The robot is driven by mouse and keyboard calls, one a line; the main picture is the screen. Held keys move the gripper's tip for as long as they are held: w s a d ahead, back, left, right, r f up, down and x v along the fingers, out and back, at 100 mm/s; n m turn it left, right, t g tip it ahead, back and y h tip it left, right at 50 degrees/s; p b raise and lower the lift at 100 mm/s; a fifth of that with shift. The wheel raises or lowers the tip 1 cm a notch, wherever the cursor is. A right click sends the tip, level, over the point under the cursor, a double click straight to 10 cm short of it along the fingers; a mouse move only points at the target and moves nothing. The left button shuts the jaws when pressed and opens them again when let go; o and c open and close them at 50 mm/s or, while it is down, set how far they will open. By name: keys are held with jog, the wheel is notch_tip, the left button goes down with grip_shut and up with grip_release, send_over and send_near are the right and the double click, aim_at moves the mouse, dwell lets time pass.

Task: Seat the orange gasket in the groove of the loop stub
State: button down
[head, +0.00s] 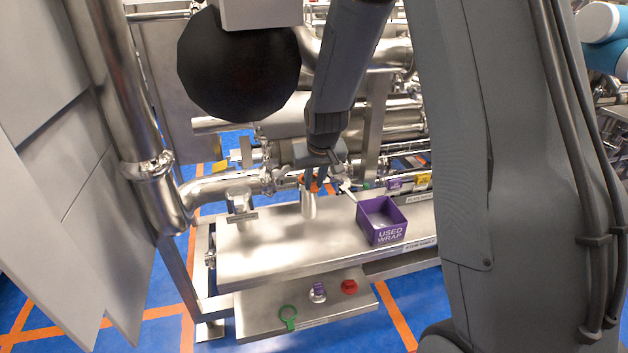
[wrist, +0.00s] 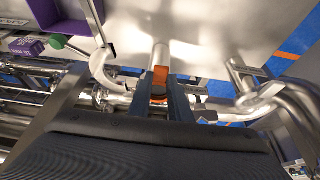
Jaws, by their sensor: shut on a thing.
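My gripper (head: 315,178) is shut on the orange gasket (head: 308,186). In the wrist view the gasket (wrist: 160,76) shows as an orange band between the two dark fingers (wrist: 160,86). A short, shiny metal stub (head: 308,206) stands just below the gripper over the steel bench, and I take it to be the loop stub. It also shows in the wrist view (wrist: 161,53), just beyond the gasket. The gasket is at or just above the stub's upper end. I cannot tell whether they touch, and the groove is hidden.
A purple box marked USED WRAP (head: 382,222) stands on the steel bench (head: 270,250) to the right. A lower shelf (head: 265,320) holds a green ring (head: 288,316) and a red part (head: 349,286). Pipes crowd behind and left of the gripper. The bench front is clear.

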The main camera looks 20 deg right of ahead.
jog(key=shift+r+p, duration=0.5)
jog(key=shift+r, duration=0.05)
jog(key=c, duration=1.6)
grip_release()
jog(key=shift+o, duration=0.2)
jog(key=p+v, duration=0.3)
jog(key=v, duration=0.2)
jog(key=shift+p, duration=0.35)
